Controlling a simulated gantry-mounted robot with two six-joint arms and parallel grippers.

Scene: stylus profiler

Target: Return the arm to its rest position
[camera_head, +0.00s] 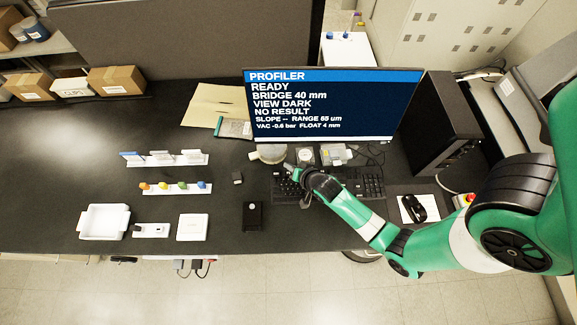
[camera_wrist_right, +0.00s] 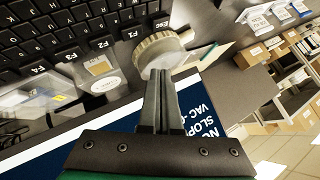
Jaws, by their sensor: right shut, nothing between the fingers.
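My right gripper (camera_head: 293,172) is over the left part of the keyboard (camera_head: 368,182), in front of the monitor, with my green arm reaching in from the right. In the right wrist view its fingers (camera_wrist_right: 158,72) are together with nothing between them. A round, ridged, cream-coloured knob (camera_wrist_right: 158,50) shows just beyond the fingertips; I cannot tell whether they touch it. The keyboard also shows in that view (camera_wrist_right: 60,35). My left gripper is not in view.
The monitor (camera_head: 330,105) stands behind the gripper and reads "READY". A black computer tower (camera_head: 438,120) and a mouse (camera_head: 420,208) are at the right. A small black box (camera_head: 252,216), a white tray (camera_head: 103,222) and sample racks (camera_head: 170,189) are at the left.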

